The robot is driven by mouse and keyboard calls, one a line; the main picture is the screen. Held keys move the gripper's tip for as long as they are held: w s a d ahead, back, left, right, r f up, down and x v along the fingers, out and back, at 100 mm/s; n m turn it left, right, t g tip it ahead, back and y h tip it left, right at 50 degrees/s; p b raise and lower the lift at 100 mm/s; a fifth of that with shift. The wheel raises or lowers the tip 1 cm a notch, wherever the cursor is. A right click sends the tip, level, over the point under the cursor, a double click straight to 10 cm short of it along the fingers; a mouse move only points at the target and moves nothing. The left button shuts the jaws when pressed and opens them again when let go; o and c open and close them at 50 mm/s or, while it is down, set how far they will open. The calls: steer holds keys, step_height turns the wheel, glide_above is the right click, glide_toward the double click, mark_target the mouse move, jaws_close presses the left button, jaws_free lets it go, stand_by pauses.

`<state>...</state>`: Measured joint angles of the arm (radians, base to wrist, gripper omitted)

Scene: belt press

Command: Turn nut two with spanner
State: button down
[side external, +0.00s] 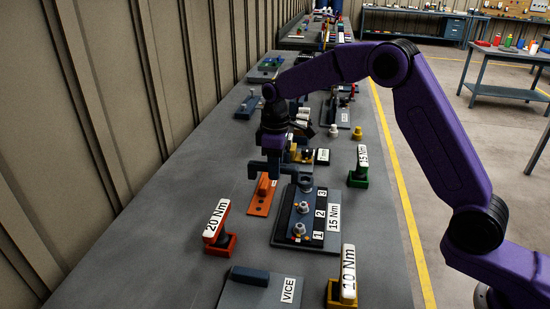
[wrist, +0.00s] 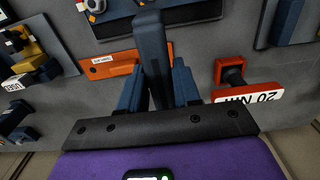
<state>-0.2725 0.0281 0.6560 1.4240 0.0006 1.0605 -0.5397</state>
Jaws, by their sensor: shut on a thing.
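My gripper (side external: 266,172) is over the left half of the bench, above the orange holder (side external: 261,197). In the wrist view its fingers (wrist: 158,92) are shut on a dark blue-grey bar, which appears to be the spanner (wrist: 150,50). The bar stands out from between the fingers, over the holder. The nut plate (side external: 280,235), labelled 1, 2, 3 and 15 Nm, lies right of my gripper. Nut two (side external: 302,208) is the pale middle fitting beside label 2, apart from my gripper. Nut one (side external: 299,229) is nearer, with orange and yellow around it.
A red 20 Nm stand (side external: 218,243), a yellow 10 Nm stand (side external: 335,296) and a green 15 Nm stand (side external: 358,180) surround the plate. A vice plate (side external: 240,292) is at the front. More fixtures stand behind. The bench's left strip is clear.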

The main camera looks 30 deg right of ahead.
steer(key=shift+f, duration=2.55)
steer(key=shift+f, duration=1.6)
stand_by(0.4)
